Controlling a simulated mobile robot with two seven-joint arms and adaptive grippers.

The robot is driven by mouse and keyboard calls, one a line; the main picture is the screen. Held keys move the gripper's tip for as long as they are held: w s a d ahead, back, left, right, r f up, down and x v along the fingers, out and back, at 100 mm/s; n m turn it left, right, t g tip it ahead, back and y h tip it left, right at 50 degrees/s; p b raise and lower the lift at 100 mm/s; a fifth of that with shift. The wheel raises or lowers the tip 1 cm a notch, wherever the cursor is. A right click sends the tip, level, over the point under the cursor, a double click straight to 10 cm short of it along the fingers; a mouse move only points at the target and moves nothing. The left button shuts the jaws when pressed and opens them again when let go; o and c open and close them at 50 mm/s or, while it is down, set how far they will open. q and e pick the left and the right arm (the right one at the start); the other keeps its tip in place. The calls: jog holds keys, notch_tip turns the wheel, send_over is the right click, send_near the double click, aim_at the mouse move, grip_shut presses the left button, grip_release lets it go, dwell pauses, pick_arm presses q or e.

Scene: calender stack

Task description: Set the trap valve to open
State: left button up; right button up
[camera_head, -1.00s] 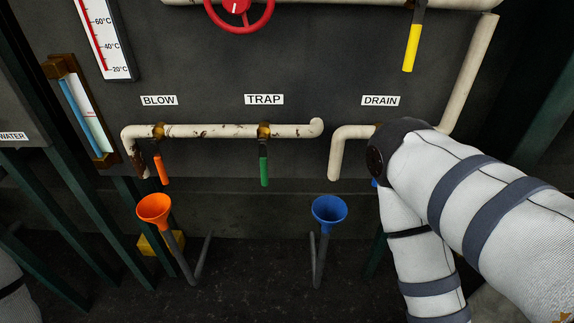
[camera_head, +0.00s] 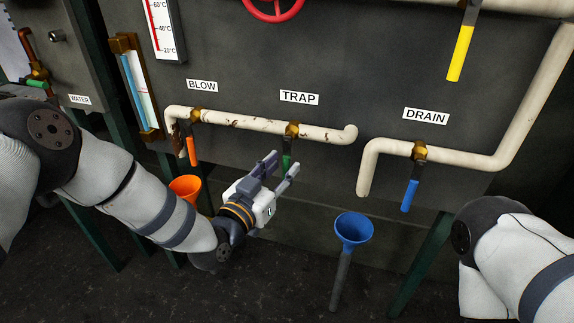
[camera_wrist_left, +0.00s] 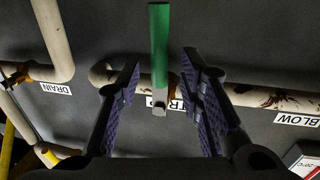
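The trap valve's green handle (camera_head: 287,162) hangs straight down from its brass body (camera_head: 292,130) on the cream pipe, under the TRAP label (camera_head: 299,97). My left gripper (camera_head: 282,162) is open in front of the handle, which its fingers partly hide in the head view. In the left wrist view, which is upside down, the green handle (camera_wrist_left: 159,45) lies between the two spread fingers (camera_wrist_left: 160,66) with a gap on each side. No contact shows. My right arm is at the lower right of the head view; its gripper is out of view.
The orange blow handle (camera_head: 191,151) hangs to the left, above an orange funnel (camera_head: 185,187) beside my left arm. The blue drain handle (camera_head: 410,195) hangs to the right, with a blue funnel (camera_head: 354,228) lower down. A yellow handle (camera_head: 460,53) is higher up.

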aim_at(317, 139)
pick_arm(q)
jog(key=shift+x, duration=1.15)
grip_shut()
pick_arm(e)
jog(key=shift+s+f, duration=0.15)
jog(key=shift+f, duration=0.05)
